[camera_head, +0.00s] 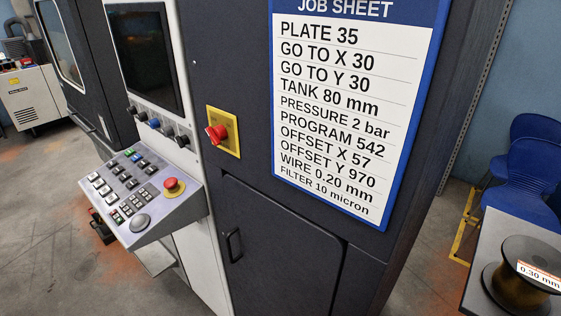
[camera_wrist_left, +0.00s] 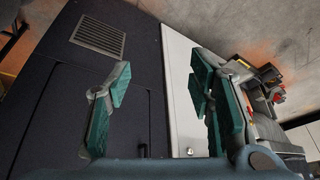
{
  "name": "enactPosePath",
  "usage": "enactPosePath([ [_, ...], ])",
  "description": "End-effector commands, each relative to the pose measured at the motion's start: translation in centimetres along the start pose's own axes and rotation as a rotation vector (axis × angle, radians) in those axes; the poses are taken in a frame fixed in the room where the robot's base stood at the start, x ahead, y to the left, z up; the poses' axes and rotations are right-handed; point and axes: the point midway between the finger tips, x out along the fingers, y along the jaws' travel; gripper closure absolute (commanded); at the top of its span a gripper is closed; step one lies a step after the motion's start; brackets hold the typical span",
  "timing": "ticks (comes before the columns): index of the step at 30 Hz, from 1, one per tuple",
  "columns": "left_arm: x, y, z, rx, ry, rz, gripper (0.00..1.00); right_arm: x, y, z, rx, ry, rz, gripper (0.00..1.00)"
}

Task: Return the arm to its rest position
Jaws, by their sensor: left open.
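My left gripper (camera_wrist_left: 160,100) shows in the left wrist view, with its two green-padded fingers spread apart and nothing between them. Beyond it are the dark side of the machine cabinet (camera_wrist_left: 60,85) with a vent grille, and a pale panel beside it. I cannot tell the gap from the fingers to these surfaces. No arm or gripper of mine shows in the head view. My right gripper is not in either view.
In the head view, a dark machine (camera_head: 290,240) bears a job sheet (camera_head: 345,95). Its sloped control panel (camera_head: 130,190) juts out at left, with a red knob (camera_head: 216,133) on yellow above. A wire spool (camera_head: 520,275) stands on a table at lower right, near blue chairs (camera_head: 530,175).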

Motion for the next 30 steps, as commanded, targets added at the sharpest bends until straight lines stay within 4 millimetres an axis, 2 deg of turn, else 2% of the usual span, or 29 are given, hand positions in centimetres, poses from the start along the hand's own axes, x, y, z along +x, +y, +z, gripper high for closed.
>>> enactPosePath([
  [1, -0.5, -0.4, 2.3, -0.021, -0.062, -0.046, 0.52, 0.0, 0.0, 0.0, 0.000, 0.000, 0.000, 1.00],
  [2, -0.4, -0.8, 3.4, -0.030, -0.095, -0.072, 0.52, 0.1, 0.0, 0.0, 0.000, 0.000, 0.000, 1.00],
  [3, 2.1, -0.9, 3.6, -0.028, -0.101, -0.069, 0.52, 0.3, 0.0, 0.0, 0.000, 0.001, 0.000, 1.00],
  [5, 5.1, -1.1, 4.4, -0.031, -0.114, -0.068, 0.52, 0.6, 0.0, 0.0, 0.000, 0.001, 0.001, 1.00],
  [8, 10.0, -1.3, 6.4, -0.036, -0.138, -0.067, 0.52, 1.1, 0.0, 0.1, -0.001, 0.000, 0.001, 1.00],
  [11, 14.8, -1.5, 9.2, -0.043, -0.162, -0.066, 0.52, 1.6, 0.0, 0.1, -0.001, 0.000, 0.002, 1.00],
  [14, 19.6, -1.5, 13.5, -0.051, -0.194, -0.063, 0.52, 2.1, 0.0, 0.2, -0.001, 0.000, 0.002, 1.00],
  [15, 21.5, -1.4, 15.7, -0.054, -0.209, -0.062, 0.52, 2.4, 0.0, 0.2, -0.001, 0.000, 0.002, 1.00],
  [17, 24.0, -1.2, 19.4, -0.060, -0.233, -0.060, 0.52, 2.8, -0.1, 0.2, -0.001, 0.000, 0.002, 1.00],
  [18, 25.2, -1.0, 22.0, -0.064, -0.249, -0.058, 0.52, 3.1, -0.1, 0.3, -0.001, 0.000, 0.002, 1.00],
  [21, 26.8, -0.5, 27.3, -0.071, -0.277, -0.054, 0.52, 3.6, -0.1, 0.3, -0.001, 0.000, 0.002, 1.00],
  [24, 26.9, -0.1, 30.1, -0.075, -0.289, -0.052, 0.52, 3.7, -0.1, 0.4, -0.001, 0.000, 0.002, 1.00],
  [26, 26.9, 0.0, 30.8, -0.076, -0.293, -0.051, 0.52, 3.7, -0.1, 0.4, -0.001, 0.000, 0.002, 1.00],
  [30, 26.9, 0.0, 30.8, -0.076, -0.293, -0.051, 0.52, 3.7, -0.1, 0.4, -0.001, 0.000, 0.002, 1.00],
])
